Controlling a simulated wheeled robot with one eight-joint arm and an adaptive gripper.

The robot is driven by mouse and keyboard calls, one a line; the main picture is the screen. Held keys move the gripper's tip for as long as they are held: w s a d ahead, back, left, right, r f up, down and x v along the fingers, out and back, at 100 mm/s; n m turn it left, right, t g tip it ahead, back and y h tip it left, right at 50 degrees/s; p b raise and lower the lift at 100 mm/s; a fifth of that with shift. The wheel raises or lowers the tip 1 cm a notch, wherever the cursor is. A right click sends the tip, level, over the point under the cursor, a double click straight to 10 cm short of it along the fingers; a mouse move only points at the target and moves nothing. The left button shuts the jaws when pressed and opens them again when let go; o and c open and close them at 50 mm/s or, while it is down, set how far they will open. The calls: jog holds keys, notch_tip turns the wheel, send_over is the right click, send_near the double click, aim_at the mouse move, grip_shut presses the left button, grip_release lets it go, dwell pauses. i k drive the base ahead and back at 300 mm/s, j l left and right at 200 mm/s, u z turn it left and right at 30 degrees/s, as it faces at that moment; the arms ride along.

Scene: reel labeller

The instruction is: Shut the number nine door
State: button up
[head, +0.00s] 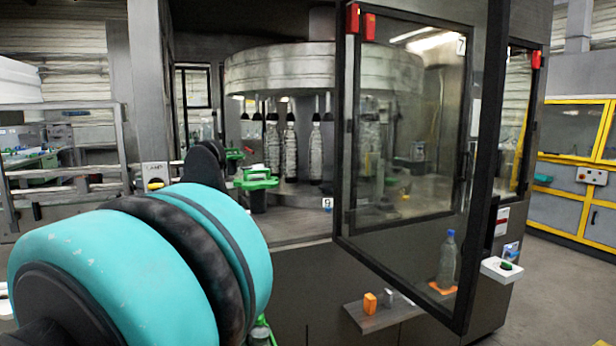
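A dark-framed glass door (482,175) stands swung open toward me at the right of the labeller. A small number nine plate (327,204) is on the machine sill, left of the door's lower corner. The open bay left of the door shows clear bottles (290,150) hanging under a round carousel (280,68). My teal and black arm fills the lower left. I cannot see my gripper; the arm's far end is out of view or hidden behind its own links.
A small shelf (385,318) with an orange block (370,303) juts out below the door. A bottle (447,258) on an orange pad shows through the glass. Open floor lies farther right.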

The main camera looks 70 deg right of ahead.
aim_at(484, 205)
jog(key=k+l+u, duration=0.15)
jog(key=k+l, duration=0.25)
jog(key=k+l+u, duration=0.1)
jog(key=k+l, duration=0.25)
jog(key=k, duration=0.2)
jog(key=k+l+u, duration=0.15)
jog(key=k+l, duration=0.15)
jog(key=k, duration=0.2)
jog(key=k+l+u, duration=0.15)
jog(key=k, duration=0.35)
jog(key=k+l+u, duration=0.15)
jog(key=k+l, duration=0.15)
jog(key=k, duration=0.2)
jog(key=k+l+z, duration=0.1)
jog(key=k+l, duration=0.3)
jog(key=k, duration=0.15)
jog(key=i+l+z, duration=0.1)
jog(key=l+z, duration=0.15)
jog(key=z, duration=0.2)
jog(key=i+l+z, duration=0.2)
jog(key=z, duration=0.2)
jog(key=i+j+z, duration=0.2)
jog(key=j+z, duration=0.2)
jog(key=j, duration=0.2)
jog(key=i, duration=0.05)
